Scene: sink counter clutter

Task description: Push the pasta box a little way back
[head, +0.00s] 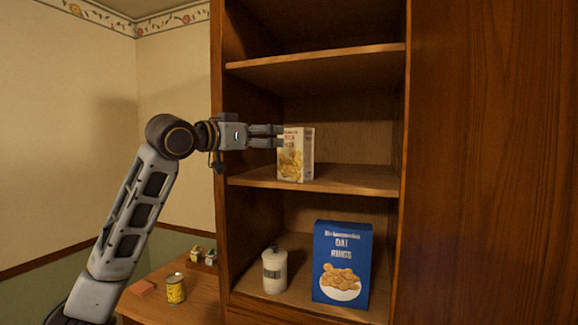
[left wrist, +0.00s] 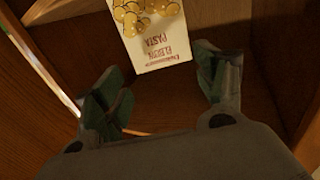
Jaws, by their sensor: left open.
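The pasta box (head: 295,160) stands upright on the middle shelf (head: 340,180), near its front edge and toward the left side of the cabinet. My left gripper (head: 279,136) reaches in from the left at the height of the box's upper part, and its fingers overlap the box's top left in the head view. In the left wrist view the pasta box (left wrist: 158,35) appears upside down, beyond the open fingers of my left gripper (left wrist: 165,95), with nothing between them. Whether a fingertip touches the box cannot be told. My right gripper is not in view.
A blue oat box (head: 342,265) and a white lidded jar (head: 274,270) stand on the lower shelf. The upper shelf (head: 320,68) is above the box. Left of the cabinet, a yellow can (head: 175,289) stands on a counter. The middle shelf is clear right of the box.

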